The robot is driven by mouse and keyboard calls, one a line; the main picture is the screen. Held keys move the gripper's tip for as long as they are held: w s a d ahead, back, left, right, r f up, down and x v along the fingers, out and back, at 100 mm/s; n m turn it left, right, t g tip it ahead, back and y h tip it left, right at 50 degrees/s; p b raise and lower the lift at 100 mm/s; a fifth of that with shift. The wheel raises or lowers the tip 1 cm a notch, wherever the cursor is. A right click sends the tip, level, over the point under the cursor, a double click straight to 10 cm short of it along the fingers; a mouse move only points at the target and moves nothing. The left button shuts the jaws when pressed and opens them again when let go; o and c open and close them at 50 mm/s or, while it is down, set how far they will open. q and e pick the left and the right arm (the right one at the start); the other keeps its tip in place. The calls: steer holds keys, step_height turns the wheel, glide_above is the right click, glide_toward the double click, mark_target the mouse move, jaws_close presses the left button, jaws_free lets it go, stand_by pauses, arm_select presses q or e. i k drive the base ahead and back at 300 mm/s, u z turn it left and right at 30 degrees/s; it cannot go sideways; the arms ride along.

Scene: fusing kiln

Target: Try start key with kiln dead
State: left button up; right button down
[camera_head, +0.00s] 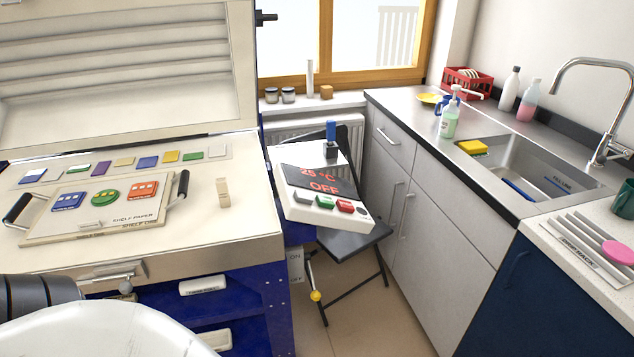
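The kiln (150,242) stands at left with its lid (120,65) raised. Its controller box (340,205) is on the kiln's right side, tilted toward me. The red display (322,180) reads about 25 °C, last digit unclear, with OFF below. A lever with a yellow ball (315,296) hangs down by an ON/OFF plate (296,265). Neither gripper shows.
A dark folding stool (355,241) stands under the controller. A sink counter (440,160) runs along the right. Floor between is open.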

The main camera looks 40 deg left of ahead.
mark_target(326, 201)
steer(key=u, duration=0.95)
steer(key=i, duration=0.9)
steer(key=u, duration=1)
